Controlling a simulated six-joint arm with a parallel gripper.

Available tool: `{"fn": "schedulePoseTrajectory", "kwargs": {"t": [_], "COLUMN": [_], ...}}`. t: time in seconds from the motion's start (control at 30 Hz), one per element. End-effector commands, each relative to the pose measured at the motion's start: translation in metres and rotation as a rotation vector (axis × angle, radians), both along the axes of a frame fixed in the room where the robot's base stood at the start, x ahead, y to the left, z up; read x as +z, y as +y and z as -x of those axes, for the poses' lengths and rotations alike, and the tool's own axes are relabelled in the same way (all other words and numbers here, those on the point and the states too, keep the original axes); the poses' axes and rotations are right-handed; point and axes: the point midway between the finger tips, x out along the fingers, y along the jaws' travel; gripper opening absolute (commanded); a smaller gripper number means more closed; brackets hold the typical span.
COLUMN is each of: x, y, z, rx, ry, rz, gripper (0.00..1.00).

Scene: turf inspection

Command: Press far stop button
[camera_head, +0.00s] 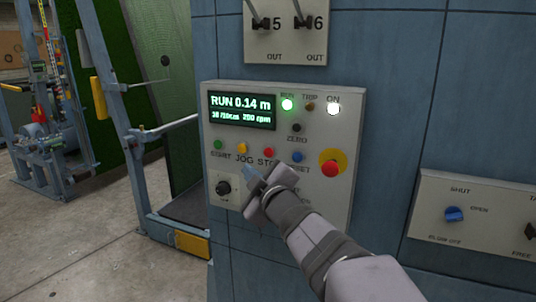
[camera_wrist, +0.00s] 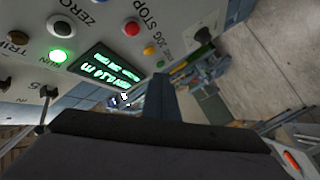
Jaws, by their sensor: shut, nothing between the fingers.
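The red STOP button (camera_head: 268,153) sits in the row of buttons on the pale control panel (camera_head: 290,215), between yellow and blue ones. It also shows in the wrist view (camera_wrist: 131,29). A larger red mushroom button (camera_head: 329,168) on a yellow disc is at the panel's right. My gripper (camera_head: 250,172) is shut and empty, its tip in front of the panel just below and left of the STOP button in the head view. Contact with the panel cannot be told. In the wrist view the narrow shut fingers (camera_wrist: 161,92) point past the display, with the red button above and left.
The yellow JOG (camera_head: 242,149), green START (camera_head: 218,144) and blue RESET (camera_head: 297,157) buttons are close by. A black knob (camera_head: 223,188) is below. The display (camera_head: 242,110) reads RUN 0.14 m. A second panel (camera_head: 475,210) is at right; a blue frame (camera_head: 140,150) stands at left.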

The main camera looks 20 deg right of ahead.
Motion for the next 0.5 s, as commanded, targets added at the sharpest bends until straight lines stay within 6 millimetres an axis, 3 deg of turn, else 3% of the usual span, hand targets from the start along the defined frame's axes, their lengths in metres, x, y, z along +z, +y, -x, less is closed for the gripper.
{"fn": "schedulePoseTrajectory", "kwargs": {"t": [0.27,0.5], "x": [0.0,0.001], "y": [-0.005,-0.02], "z": [-0.004,-0.02], "rx": [-0.001,-0.003], "ry": [0.002,0.004], "rz": [-0.001,-0.002], "gripper": [0.0,0.0]}}
